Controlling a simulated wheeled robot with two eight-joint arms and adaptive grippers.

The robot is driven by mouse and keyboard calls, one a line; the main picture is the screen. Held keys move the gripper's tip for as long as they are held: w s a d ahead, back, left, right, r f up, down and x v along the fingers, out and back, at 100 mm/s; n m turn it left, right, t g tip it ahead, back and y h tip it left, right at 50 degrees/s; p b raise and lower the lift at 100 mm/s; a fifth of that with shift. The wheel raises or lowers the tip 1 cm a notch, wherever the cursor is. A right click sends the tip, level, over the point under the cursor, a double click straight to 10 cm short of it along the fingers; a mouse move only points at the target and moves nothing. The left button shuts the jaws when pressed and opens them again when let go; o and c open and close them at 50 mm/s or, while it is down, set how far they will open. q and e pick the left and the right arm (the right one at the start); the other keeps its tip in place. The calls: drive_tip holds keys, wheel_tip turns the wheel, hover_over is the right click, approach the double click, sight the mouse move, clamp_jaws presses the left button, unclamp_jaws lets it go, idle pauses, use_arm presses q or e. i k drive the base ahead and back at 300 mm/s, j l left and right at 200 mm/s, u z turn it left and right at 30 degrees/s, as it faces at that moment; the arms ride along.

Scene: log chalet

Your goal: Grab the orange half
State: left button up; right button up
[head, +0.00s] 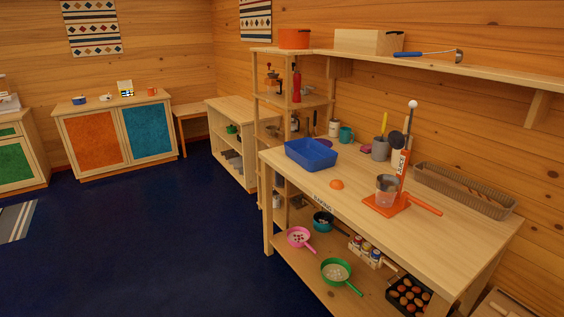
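The orange half (337,184) lies on the wooden worktop (433,244), close to its front edge. It is small, round-topped and bright orange, and it stands apart from the things around it. A blue tray (311,154) sits behind it to the left. An orange juice press (398,187) with a clear cup (387,190) stands to its right. Neither of my grippers shows in the head view.
A wicker basket (464,191) and a grey utensil pot (380,150) stand along the wall. A lower shelf holds a pink pan (299,238), a green pan (337,272) and a dark crate (409,295). A wall shelf (450,70) overhangs the worktop's back.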

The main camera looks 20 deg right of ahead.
sight(336, 184)
drive_tip(key=i+j+z, duration=0.1)
drive_tip(key=i+z, duration=0.25)
drive_tip(key=i+j+z, duration=0.35)
drive_tip(key=i, duration=0.2)
drive_tip(key=i+j+z, duration=0.2)
drive_tip(key=i+z, duration=0.15)
drive_tip(key=i, duration=0.1)
